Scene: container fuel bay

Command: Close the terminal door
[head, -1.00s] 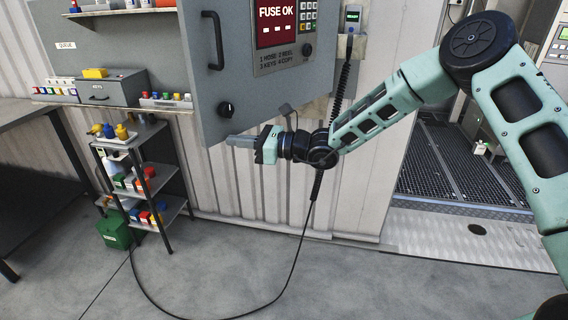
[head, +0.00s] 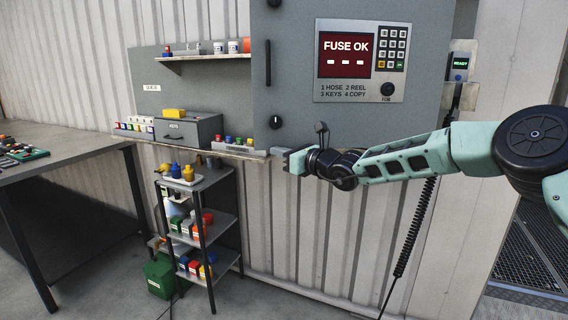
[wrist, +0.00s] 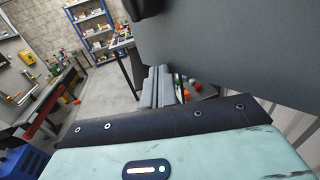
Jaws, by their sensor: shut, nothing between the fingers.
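The terminal door (head: 296,98) is a grey panel with a dark vertical handle at its left edge, a black knob below it, and a red FUSE OK screen with a keypad. It faces me almost squarely in the head view; whether it is fully shut I cannot tell. My gripper (head: 282,160) is shut and empty just below the door's lower edge, near the knob, pointing left. In the wrist view the shut fingers (wrist: 157,88) lie beside a large grey panel surface (wrist: 225,50), apparently the door. Contact between them cannot be made out.
A shelf (head: 200,57) with small containers and a grey KEYS box (head: 188,130) on a ledge are left of the door. A small rack (head: 216,186) of bottles stands below. A dark table (head: 75,155) is at far left. A coiled cable (head: 412,240) hangs at right.

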